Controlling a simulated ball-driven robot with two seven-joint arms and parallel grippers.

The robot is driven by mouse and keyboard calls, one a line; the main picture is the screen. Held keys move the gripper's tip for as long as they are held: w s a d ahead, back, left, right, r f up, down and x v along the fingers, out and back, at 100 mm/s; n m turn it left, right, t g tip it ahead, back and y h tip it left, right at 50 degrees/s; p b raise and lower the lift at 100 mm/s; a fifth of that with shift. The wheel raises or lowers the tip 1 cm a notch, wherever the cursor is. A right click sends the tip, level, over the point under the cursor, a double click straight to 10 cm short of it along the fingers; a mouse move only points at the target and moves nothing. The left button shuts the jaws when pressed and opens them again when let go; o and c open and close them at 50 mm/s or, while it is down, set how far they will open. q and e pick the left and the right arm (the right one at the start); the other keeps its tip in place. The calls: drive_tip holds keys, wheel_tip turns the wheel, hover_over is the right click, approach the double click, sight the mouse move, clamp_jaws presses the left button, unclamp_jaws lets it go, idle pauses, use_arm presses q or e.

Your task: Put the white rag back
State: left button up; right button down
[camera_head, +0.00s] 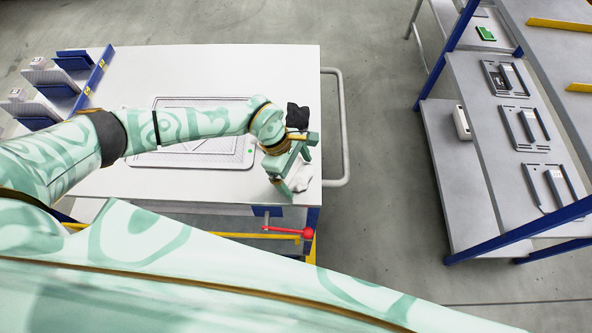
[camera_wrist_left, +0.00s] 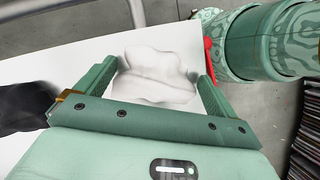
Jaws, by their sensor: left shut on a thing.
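The white rag (camera_wrist_left: 155,72) is a crumpled cloth between the two green fingers of my left gripper (camera_wrist_left: 158,80) in the left wrist view. In the head view the rag (camera_head: 300,179) shows at the right edge of the white table (camera_head: 225,68), partly hidden by the gripper. My left gripper (camera_head: 292,184) points down there and is shut on the rag. I cannot tell whether the rag touches the table top. My right gripper is not in view.
A black cloth (camera_head: 298,116) lies near the table's right edge. A grey framed tray (camera_head: 215,160) lies under my left arm. Blue-edged bins (camera_head: 70,60) stand at the left. A metal rail (camera_head: 342,130) runs along the right side. A shelf rack (camera_head: 470,110) stands farther right.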

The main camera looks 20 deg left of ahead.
use_arm(q)
drive_tip(key=o, duration=0.6)
drive_tip(key=shift+f, duration=0.1)
drive_tip(key=shift+a+r, duration=0.15)
drive_tip(key=shift+r, duration=0.25)
drive_tip(key=p+v, duration=0.1)
drive_tip(key=v, duration=1)
drive_tip(key=shift+r+p, duration=0.25)
drive_tip(key=shift+p, duration=0.1)
